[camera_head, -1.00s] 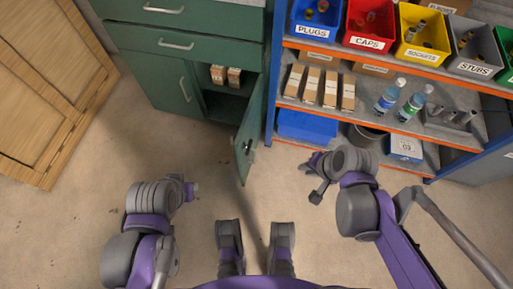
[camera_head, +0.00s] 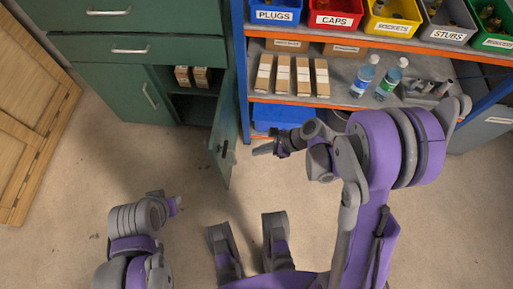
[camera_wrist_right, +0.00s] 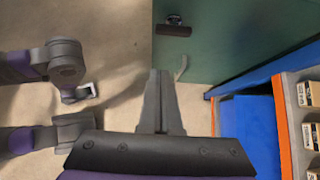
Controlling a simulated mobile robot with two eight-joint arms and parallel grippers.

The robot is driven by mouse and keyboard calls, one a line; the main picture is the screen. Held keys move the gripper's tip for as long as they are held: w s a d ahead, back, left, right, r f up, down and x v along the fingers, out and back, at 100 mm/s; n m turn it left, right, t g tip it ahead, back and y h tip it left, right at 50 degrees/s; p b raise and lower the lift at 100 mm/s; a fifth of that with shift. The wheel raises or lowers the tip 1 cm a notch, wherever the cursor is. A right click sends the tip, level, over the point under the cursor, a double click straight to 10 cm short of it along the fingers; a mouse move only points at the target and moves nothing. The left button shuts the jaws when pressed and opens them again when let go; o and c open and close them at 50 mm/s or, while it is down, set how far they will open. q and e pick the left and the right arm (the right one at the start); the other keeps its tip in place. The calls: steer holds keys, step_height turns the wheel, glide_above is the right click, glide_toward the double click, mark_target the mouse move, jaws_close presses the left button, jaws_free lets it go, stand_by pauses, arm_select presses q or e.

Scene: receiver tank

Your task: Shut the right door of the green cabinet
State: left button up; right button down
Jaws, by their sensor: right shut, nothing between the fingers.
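The green cabinet (camera_head: 130,60) stands at the upper left in the head view. Its right door (camera_head: 226,120) is wide open, swung out towards me, and its inside shelf shows. In the right wrist view the door (camera_wrist_right: 235,40) fills the upper right, with a dark handle (camera_wrist_right: 173,28) on its face. My right gripper (camera_head: 262,149) is just right of the door in the head view, pointing left at it. Its fingers (camera_wrist_right: 160,75) are shut and empty, and contact with the door cannot be told. My left gripper (camera_head: 176,204) is low at the left, away from the door; its jaws are unclear.
A blue shelf rack with orange edges (camera_head: 330,106) stands right of the cabinet, close to the door and my right arm. It holds bins, small boxes and two bottles (camera_head: 365,76). A wooden panel (camera_head: 30,140) is at the left. Floor (camera_head: 90,190) before the cabinet is clear.

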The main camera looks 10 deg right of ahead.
steer(key=w+a+f+b, duration=0.2)
steer(key=a+f, duration=0.3)
steer(key=a, duration=0.3)
steer(key=shift+w+a, duration=0.25)
steer(key=shift+w, duration=0.25)
steer(key=shift+a, duration=0.1)
